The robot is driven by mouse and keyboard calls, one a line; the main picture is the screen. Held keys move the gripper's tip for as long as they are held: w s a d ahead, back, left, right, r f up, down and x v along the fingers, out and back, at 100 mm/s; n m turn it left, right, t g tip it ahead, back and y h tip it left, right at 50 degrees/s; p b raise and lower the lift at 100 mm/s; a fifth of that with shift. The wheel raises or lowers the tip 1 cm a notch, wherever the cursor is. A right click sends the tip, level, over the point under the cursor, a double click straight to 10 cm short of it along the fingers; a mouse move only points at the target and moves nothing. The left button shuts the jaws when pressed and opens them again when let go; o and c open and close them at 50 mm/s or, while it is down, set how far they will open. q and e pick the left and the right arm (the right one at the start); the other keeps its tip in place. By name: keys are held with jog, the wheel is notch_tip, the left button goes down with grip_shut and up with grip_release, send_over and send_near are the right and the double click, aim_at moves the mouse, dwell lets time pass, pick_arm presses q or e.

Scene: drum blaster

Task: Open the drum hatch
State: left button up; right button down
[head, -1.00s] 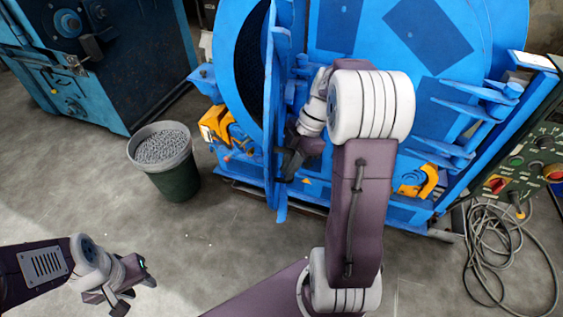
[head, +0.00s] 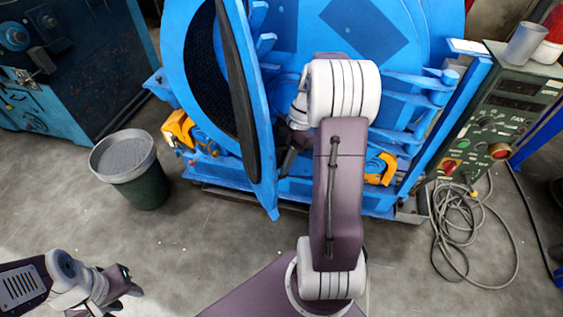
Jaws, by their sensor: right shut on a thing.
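The blue drum blaster (head: 385,30) stands ahead. Its round hatch (head: 240,95) is swung part way open and seen nearly edge-on, with a dark lining on its left side. A dark round opening (head: 205,75) shows to the left of the hatch. My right gripper (head: 287,160) is at the right side of the hatch, low on it, and is shut on a part of it. My arm hides much of the contact. My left gripper (head: 132,288) is low at the left, over the floor and away from the machine. Its fingers are too small to read.
A green bucket (head: 145,185) of grey shot stands on the floor left of the hatch. A dark blue cabinet (head: 75,70) is at the far left. A control panel (head: 500,110) and coiled cable (head: 475,235) are at the right. Floor before the hatch is clear.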

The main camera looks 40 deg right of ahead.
jog(key=shift+s, duration=0.2)
jog(key=c, duration=1.6)
grip_release()
jog(key=shift+o, duration=1)
jog(key=shift+s, duration=0.1)
jog(key=shift+d+r, duration=0.15)
jog(key=shift+r, duration=0.25)
jog(key=p+v, duration=0.3)
jog(key=v, duration=0.5)
jog(key=shift+r, duration=0.1)
